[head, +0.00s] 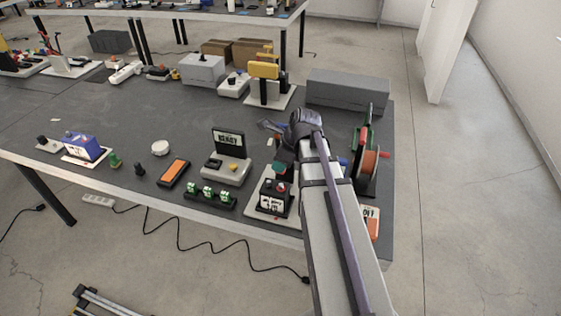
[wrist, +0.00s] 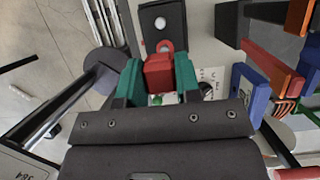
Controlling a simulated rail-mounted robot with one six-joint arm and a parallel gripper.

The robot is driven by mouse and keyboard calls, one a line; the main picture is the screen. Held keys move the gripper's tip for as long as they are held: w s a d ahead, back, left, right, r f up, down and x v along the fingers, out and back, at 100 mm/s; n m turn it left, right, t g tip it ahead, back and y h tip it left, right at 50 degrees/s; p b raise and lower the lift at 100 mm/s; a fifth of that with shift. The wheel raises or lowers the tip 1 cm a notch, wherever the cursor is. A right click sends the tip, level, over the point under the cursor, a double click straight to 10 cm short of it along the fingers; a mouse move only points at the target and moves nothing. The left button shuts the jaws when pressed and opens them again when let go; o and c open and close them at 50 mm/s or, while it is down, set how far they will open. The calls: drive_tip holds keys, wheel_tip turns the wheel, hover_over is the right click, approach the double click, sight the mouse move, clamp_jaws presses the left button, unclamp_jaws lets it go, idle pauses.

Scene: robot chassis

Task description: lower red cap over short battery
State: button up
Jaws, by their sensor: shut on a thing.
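My gripper (wrist: 158,82) has its green fingers closed on the two sides of a red cap (wrist: 158,72) in the wrist view. A black battery-like box (wrist: 162,14) with a pale round spot on top lies just beyond the cap. In the head view a dark box with a white label (head: 271,204) stands on a pale board, with red and black parts on top. A dark green finger (head: 280,168) shows just above it. My arm hides part of this spot. I cannot tell whether the cap touches a battery.
A red-orange reel (head: 369,164) stands close to the right of my arm. A grey device with a display (head: 227,160) and a row of green-topped blocks (head: 209,195) are to the left. A long grey block (head: 346,90) lies behind. The table's front edge is near.

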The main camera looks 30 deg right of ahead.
drive_tip(key=b, duration=0.3)
hover_over(281, 184)
drive_tip(key=shift+f, duration=2.05)
drive_tip(key=shift+f+b, duration=2.1)
drive_tip(key=shift+b, duration=0.05)
drive_tip(key=o, duration=1)
drive_tip(key=shift+r, duration=0.15)
drive_tip(key=p+v, duration=1)
drive_tip(key=shift+s+d+r, duration=0.1)
drive_tip(key=shift+d+r, duration=0.1)
drive_tip(key=shift+r, duration=0.05)
